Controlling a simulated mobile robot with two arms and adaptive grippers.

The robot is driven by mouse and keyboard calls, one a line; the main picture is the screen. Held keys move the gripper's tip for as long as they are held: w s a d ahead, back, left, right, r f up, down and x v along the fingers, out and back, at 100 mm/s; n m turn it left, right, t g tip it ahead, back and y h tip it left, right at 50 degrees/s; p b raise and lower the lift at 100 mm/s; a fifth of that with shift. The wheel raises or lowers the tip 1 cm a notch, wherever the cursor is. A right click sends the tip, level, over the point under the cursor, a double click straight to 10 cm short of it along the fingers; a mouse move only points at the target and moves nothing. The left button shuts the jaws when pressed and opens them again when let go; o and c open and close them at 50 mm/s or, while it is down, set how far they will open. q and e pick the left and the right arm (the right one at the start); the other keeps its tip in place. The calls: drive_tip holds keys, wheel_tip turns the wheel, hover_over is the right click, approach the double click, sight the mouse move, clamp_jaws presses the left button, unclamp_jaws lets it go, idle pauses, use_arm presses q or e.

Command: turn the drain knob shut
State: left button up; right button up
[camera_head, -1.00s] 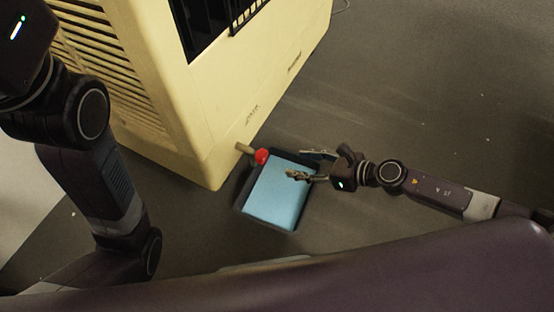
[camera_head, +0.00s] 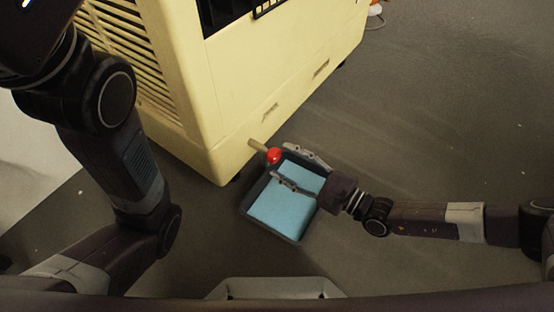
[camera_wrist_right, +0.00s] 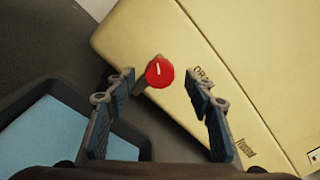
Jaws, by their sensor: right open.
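The red drain knob (camera_head: 274,156) sits on the end of a short tan pipe (camera_head: 257,145) at the lower edge of the cream machine (camera_head: 225,125). In the right wrist view the round knob (camera_wrist_right: 159,72) has a white mark on its face, and "DRA" lettering shows beside it. My right gripper (camera_head: 296,165) is open, with one finger on either side of the knob's direction. In the wrist view the knob appears between and just beyond the fingertips (camera_wrist_right: 163,82); contact is not visible. My left arm is at the left, but its gripper is out of view.
A dark tray with blue liquid or lining (camera_head: 249,216) lies on the floor below the knob and right gripper.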

sight(278, 157)
drive_tip(key=shift+b+x, duration=0.55)
drive_tip(key=shift+x, duration=1.2)
drive_tip(key=shift+c, duration=0.2)
drive_tip(key=c, duration=1.2)
drive_tip(key=shift+o, duration=0.2)
